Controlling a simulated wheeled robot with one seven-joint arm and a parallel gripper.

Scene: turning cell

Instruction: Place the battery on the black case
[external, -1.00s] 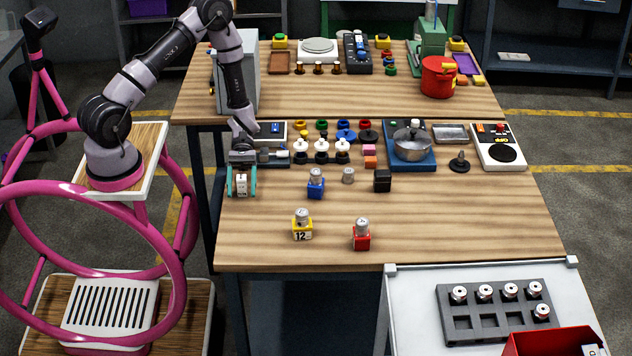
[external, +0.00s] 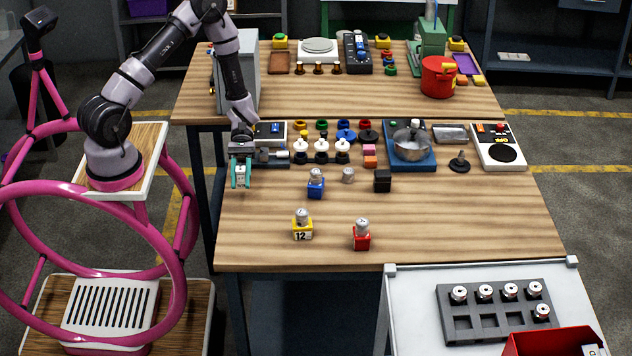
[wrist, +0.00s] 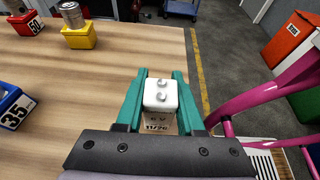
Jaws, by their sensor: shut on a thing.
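My gripper (external: 240,177) is at the left edge of the wooden table in the external view. Its teal fingers are shut on the battery, a small white block (wrist: 160,97) with two round terminals on top, clear in the wrist view. The battery is upright, and how far it is above the table is hard to tell. A small black box (external: 382,181), which looks like the black case, stands mid-table to the right of my gripper. No can stands on it. It is outside the wrist view.
Between them stand a blue box (external: 316,188) bearing a can and a loose metal can (external: 348,175). Nearer the front are a yellow box (external: 302,232) and a red box (external: 362,240), each topped by a can. Pegs, a pot (external: 411,145) and devices line the back. The front-left tabletop is clear.

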